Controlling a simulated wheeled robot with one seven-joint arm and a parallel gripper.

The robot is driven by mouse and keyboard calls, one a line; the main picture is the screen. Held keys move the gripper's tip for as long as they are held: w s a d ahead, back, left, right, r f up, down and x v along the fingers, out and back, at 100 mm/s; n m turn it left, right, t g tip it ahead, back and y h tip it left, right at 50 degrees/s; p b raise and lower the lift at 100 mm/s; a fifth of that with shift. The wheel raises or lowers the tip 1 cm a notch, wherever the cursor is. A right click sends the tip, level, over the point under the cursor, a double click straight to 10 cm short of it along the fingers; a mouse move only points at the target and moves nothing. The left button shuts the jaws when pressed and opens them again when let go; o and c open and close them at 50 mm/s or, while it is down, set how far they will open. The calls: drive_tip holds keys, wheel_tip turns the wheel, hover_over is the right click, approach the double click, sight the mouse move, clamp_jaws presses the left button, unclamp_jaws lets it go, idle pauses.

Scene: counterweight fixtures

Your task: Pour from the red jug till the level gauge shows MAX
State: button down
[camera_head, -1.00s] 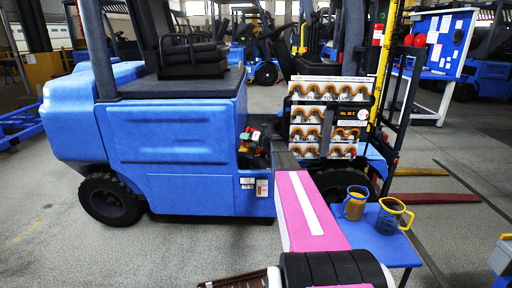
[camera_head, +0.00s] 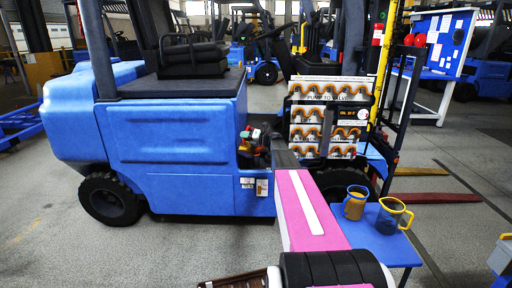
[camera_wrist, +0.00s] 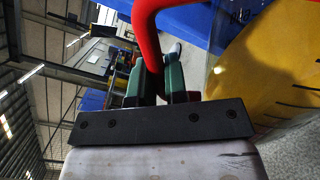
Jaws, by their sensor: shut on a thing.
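My gripper (camera_wrist: 168,84) has green fingers shut on the red handle (camera_wrist: 147,30) of the red jug in the wrist view. A large yellow surface with black tick marks (camera_wrist: 278,65) lies beside the handle. It looks like the jug's see-through body, but I cannot be sure. In the head view my gripper (camera_head: 252,146) is small beside the blue forklift, with a bit of the red jug (camera_head: 257,134) showing. The jug's spout, tilt and any pouring cannot be made out. I cannot make out a level gauge or MAX mark.
A small blue table (camera_head: 380,242) holds a blue-handled jug (camera_head: 353,208) with brown contents and a yellow-handled jug (camera_head: 388,221) with dark contents. The blue forklift (camera_head: 165,150) fills the left. A panel with curved orange parts (camera_head: 328,98) stands behind my arm.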

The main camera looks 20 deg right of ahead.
drive_tip(key=shift+w+d+r+m+p, duration=0.35)
drive_tip(key=shift+m+p, duration=0.1)
drive_tip(key=shift+m, duration=0.45)
idle(2.4)
drive_tip(key=shift+w+d+r+m, duration=0.2)
drive_tip(key=shift+w+r+m, duration=0.15)
drive_tip(key=shift+r+m, duration=0.25)
idle(1.9)
drive_tip(key=shift+f, duration=0.1)
drive_tip(key=shift+s+a+f+n, duration=0.35)
drive_tip(key=shift+s+f+n, duration=0.1)
drive_tip(key=shift+f+n, duration=0.2)
drive_tip(key=shift+s+a+f+n, duration=0.1)
drive_tip(key=shift+s+a+n, duration=0.05)
drive_tip(key=shift+n, duration=0.5)
